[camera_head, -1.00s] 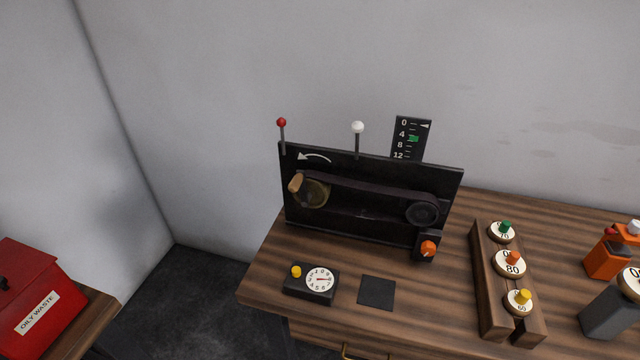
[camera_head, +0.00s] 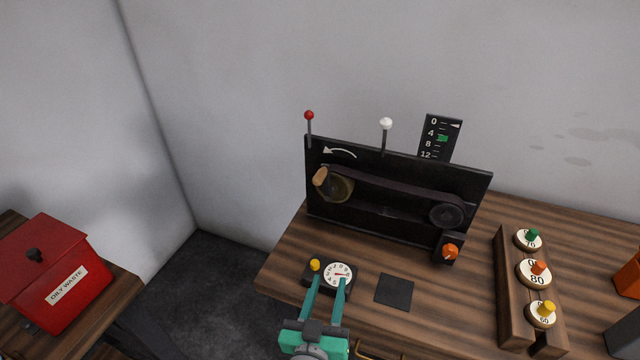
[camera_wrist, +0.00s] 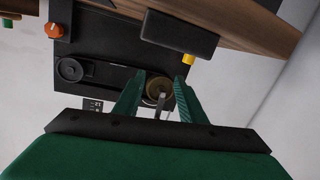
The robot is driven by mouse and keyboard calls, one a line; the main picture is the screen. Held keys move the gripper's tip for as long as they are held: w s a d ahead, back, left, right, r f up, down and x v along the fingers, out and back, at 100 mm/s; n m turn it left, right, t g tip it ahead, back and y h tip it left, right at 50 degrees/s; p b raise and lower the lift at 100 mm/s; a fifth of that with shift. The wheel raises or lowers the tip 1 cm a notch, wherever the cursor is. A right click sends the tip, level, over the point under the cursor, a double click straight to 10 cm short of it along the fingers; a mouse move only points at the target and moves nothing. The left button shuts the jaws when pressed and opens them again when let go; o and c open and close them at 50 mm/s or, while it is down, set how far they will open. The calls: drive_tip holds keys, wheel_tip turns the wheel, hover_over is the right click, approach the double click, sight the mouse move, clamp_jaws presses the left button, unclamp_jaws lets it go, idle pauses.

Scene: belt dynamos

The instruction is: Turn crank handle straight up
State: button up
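The crank's tan wooden handle (camera_head: 320,177) sits at the upper left of the brass wheel (camera_head: 340,188), on the left of the black upright panel (camera_head: 385,222). A white curved arrow above it points left. The brass wheel also shows between the fingers in the wrist view (camera_wrist: 159,88). My gripper (camera_head: 328,283) is teal, open and empty. In the head view its fingers overlap the dial box at the bench's front, below and apart from the crank. In the wrist view the fingertips (camera_wrist: 160,78) stand apart.
A belt runs from the brass wheel to a dark pulley (camera_head: 447,214). An orange knob (camera_head: 450,251), a white dial (camera_head: 338,275) and a yellow button (camera_head: 315,265) are near. Red-topped (camera_head: 309,116) and white-topped (camera_head: 386,124) rods rise behind the panel. A wooden weight rack (camera_head: 508,290) stands right.

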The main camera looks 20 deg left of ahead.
drive_tip(key=w+a+r+m, duration=0.2)
drive_tip(key=w+a+r, duration=0.2)
drive_tip(key=r, duration=0.5)
drive_tip(key=m+t+h, duration=0.1)
drive_tip(key=m+h, duration=0.1)
drive_tip(key=m, duration=0.1)
approach(321, 177)
drive_tip(key=f, duration=0.1)
drive_tip(key=w, duration=1.1)
drive_tip(key=shift+w+a, duration=0.1)
drive_tip(key=shift+a, duration=0.2)
drive_tip(key=shift+d, duration=0.1)
clamp_jaws()
